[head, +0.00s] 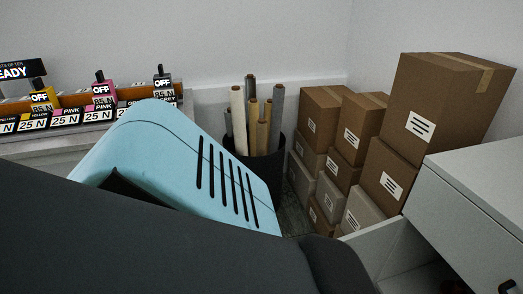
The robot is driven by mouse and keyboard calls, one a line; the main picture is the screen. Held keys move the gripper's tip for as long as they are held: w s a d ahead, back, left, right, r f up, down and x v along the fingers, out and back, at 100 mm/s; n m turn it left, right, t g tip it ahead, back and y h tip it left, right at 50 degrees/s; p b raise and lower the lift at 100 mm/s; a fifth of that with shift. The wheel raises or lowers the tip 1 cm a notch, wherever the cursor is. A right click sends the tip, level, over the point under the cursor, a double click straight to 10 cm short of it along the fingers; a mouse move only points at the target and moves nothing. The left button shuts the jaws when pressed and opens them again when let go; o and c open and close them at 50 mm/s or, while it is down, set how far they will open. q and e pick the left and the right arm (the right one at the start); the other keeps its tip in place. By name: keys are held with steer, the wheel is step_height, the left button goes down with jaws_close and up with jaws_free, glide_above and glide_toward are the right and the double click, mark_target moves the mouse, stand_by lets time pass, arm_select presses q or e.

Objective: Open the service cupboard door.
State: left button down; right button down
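A pale grey-white cabinet (460,215) stands at the right edge, cut off by the frame. It appears to be the service cupboard. A pale panel (376,246) juts out at its left, beside a dark opening (425,262); I cannot tell whether this panel is the door. Something small and dark reddish shows faintly low in the opening.
Stacked cardboard boxes (365,130) stand behind the cupboard. A dark bin (238,170) holds several rolls (262,120). Large dark and light-blue surfaces close to the camera block the lower left.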

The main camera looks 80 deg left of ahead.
arm_select(q)
steer(key=shift+s+a+f, duration=0.1)
steer(key=shift+a+f, duration=0.05)
steer(key=shift+a, duration=0.1)
stand_by(0.3)
steer(key=c, duration=1.5)
jaws_free()
steer(key=a+b, duration=0.2)
steer(key=a, duration=0.6)
steer(key=shift+b, duration=0.3)
steer(key=shift+d, duration=0.1)
